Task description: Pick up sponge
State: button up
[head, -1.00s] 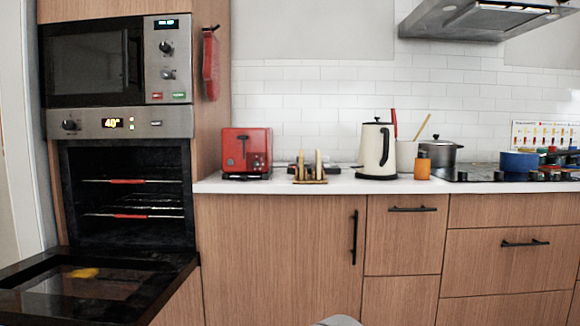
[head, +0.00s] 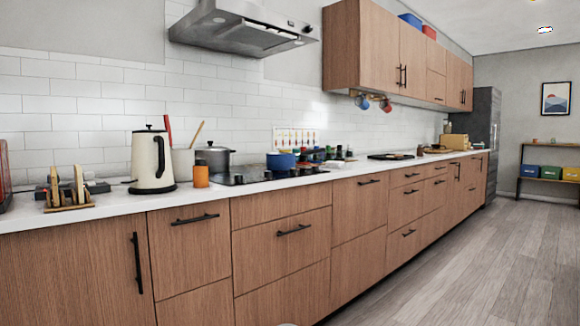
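I cannot make out a sponge in the head view. My gripper is not in view. Only a small pale sliver shows at the bottom edge of the picture, too little to identify.
A long counter (head: 110,205) runs from the left into the distance. It bears a cream kettle (head: 152,160), an orange jar (head: 201,177), a grey pot (head: 213,157), a blue pot (head: 281,161) and a toast rack (head: 67,190). Open wooden floor (head: 450,260) lies to the right.

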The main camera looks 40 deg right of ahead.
aim_at(332, 164)
jog(key=z, duration=1.55)
jog(key=u, duration=2.7)
jog(key=z, duration=2.65)
jog(key=i+l, duration=0.2)
jog(key=i, duration=0.3)
jog(key=i+l, duration=0.2)
jog(key=i, duration=0.3)
jog(key=i+l, duration=0.25)
jog(key=i, duration=0.25)
jog(key=i+l, duration=0.2)
jog(key=i, duration=0.3)
jog(key=i+l, duration=0.2)
jog(key=i, duration=0.35)
